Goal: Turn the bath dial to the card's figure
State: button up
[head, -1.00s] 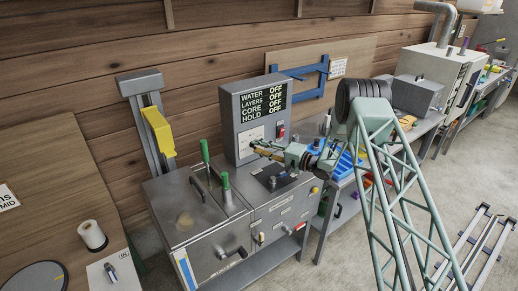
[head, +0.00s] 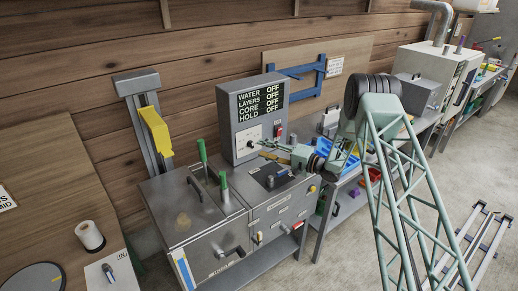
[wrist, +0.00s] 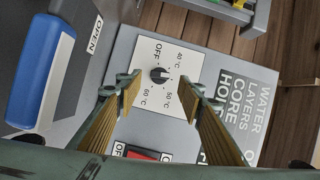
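The bath dial (wrist: 159,74) is a small black knob on a white plate marked OFF and several °C figures, in the wrist view. Its plate (head: 249,138) also shows on the grey control box in the head view. I cannot tell exactly which mark the knob points to. My gripper (wrist: 163,90) is open, its two ribbed fingers on either side of the dial and apart from it. In the head view my gripper (head: 268,149) is just right of the plate. A white card (head: 334,66) hangs on the back wall; its writing is too small to read.
The display (head: 262,99) reads OFF for water, layers, core and hold. A red switch (wrist: 148,154) sits close to the dial plate. Green handles (head: 223,185) stand on the steel bath (head: 185,225). A blue handle (wrist: 42,70) is beside the box in the wrist view.

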jog(key=v, duration=0.7)
jog(key=shift+s+d, duration=0.15)
jog(key=shift+d, duration=0.1)
